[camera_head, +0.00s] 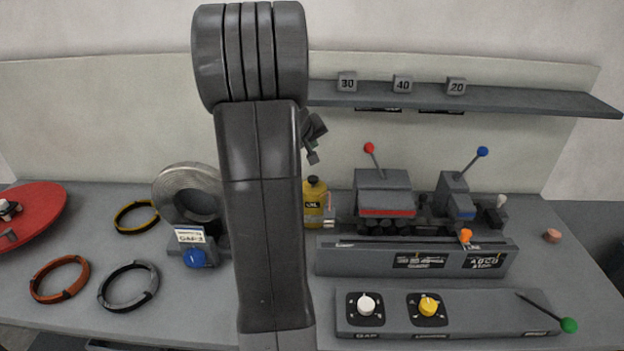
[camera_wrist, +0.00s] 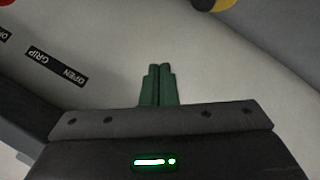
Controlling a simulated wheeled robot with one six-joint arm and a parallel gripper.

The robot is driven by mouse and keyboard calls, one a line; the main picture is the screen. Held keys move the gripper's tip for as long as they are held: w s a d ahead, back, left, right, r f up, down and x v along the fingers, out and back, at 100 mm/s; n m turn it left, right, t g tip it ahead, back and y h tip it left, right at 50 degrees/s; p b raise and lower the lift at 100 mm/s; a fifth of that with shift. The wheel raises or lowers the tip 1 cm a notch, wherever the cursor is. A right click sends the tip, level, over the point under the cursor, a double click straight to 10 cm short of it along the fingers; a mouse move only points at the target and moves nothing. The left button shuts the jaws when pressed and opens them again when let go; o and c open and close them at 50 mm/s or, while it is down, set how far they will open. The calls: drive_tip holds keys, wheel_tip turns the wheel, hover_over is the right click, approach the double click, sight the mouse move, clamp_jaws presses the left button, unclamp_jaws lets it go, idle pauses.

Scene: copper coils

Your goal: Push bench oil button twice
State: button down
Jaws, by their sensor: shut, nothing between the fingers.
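A yellow bottle (camera_head: 315,208) with a dark knob-like top and a dark label stands on the bench, just right of my arm. Its label is too small to read surely, and I cannot tell if its top is the oil button. My gripper (camera_wrist: 160,84) shows in the wrist view with its two green fingers together and nothing between them. In the head view my arm hides most of the gripper; a small dark part shows beside the arm, above the bottle. In the wrist view a yellow and dark round thing (camera_wrist: 221,4) is cut off at the top edge.
A grey machine (camera_head: 385,193) with red and blue ball levers stands right of the bottle. A front panel (camera_head: 480,317) carries white and yellow knobs and a green-ended lever. A shelf (camera_head: 530,98) overhangs behind.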

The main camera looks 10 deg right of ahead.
drive_tip(key=b, duration=0.5)
hover_over(314, 177)
drive_tip(key=s, duration=0.1)
drive_tip(key=f, duration=0.4)
drive_tip(key=a+f, duration=0.1)
drive_tip(key=f, duration=0.2)
drive_tip(key=shift+s, duration=0.2)
drive_tip(key=shift+f+b, duration=0.8)
drive_tip(key=shift+b, duration=0.45)
drive_tip(key=shift+f, duration=0.1)
drive_tip(key=shift+f+b, duration=0.35)
drive_tip(key=shift+b, duration=0.3)
drive_tip(key=shift+f+b, duration=0.9)
drive_tip(key=shift+b, duration=0.1)
idle(0.7)
drive_tip(key=shift+r, duration=0.1)
drive_tip(key=shift+r+p, duration=1.05)
drive_tip(key=shift+r, duration=0.2)
